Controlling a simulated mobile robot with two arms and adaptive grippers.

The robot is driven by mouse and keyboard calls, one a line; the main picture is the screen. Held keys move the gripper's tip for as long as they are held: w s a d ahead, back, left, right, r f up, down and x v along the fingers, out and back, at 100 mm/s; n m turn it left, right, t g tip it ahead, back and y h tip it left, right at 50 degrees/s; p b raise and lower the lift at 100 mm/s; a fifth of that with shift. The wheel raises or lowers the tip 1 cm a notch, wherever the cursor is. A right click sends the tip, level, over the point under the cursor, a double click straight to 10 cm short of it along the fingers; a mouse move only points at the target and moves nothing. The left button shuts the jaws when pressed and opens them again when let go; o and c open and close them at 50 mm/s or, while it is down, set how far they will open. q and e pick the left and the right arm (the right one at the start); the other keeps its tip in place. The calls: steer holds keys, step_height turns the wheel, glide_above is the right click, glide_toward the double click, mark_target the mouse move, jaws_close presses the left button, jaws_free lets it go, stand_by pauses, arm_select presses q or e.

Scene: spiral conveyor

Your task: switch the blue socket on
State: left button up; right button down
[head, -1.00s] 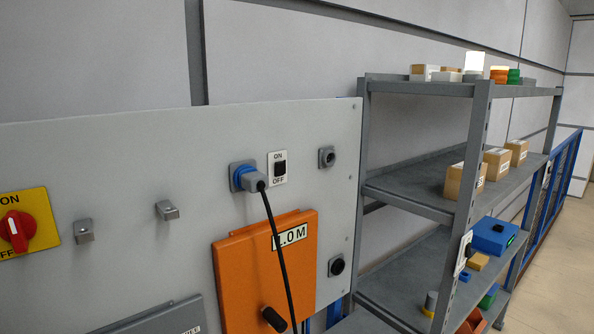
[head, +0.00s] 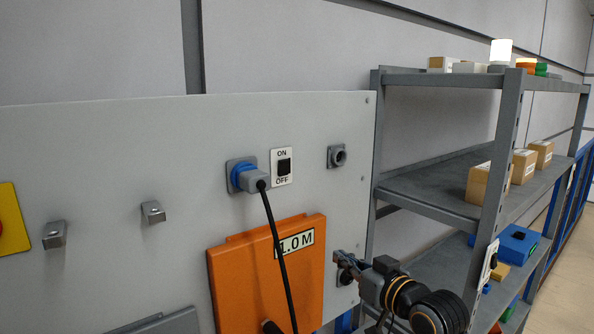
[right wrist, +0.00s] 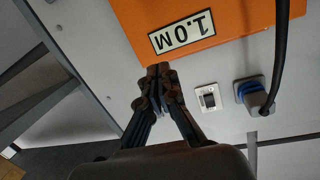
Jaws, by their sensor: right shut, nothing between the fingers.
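The blue socket (head: 240,176) is on the grey panel in the head view, with a grey plug and black cable in it. It also shows in the right wrist view (right wrist: 253,92). Beside it is a white ON/OFF plate with a black rocker switch (head: 284,167), also in the right wrist view (right wrist: 208,98). Which way the rocker is pressed cannot be told. My right gripper (head: 343,260) is low on the panel's right side, below and right of the switch. Its fingers are together and empty in the right wrist view (right wrist: 158,70). My left gripper is not in view.
An orange cover marked 1.0 M (head: 262,275) sticks out below the socket, with the cable hanging across it. A grey shelf rack (head: 436,203) with boxes stands at right. Metal brackets (head: 153,212) are at left.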

mark_target(285, 162)
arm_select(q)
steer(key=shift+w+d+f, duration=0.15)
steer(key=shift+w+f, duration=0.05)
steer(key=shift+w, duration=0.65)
arm_select(e)
steer(key=s+a+r+n+y, duration=0.1)
steer(key=r+y, duration=0.1)
steer(key=r, duration=0.5)
steer(key=s+a+r+n+t+y, duration=0.1)
steer(key=s+r, duration=0.1)
steer(key=r, duration=0.6)
steer(key=shift+s+r+n+y, duration=0.15)
steer(key=shift+s+n+y, duration=0.15)
steer(key=shift+n+y, duration=0.1)
steer(key=shift+w+a, duration=0.1)
steer(key=shift+a, duration=0.05)
steer(key=p+x, duration=0.4)
steer(key=x, duration=0.8)
steer(key=shift+w+a+r+p, duration=0.15)
steer(key=shift+w+p, duration=0.05)
steer(key=shift+p, duration=0.15)
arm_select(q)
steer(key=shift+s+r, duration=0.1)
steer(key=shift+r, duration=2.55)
arm_select(e)
steer(key=shift+w+a, duration=0.35)
steer(key=shift+w, duration=0.25)
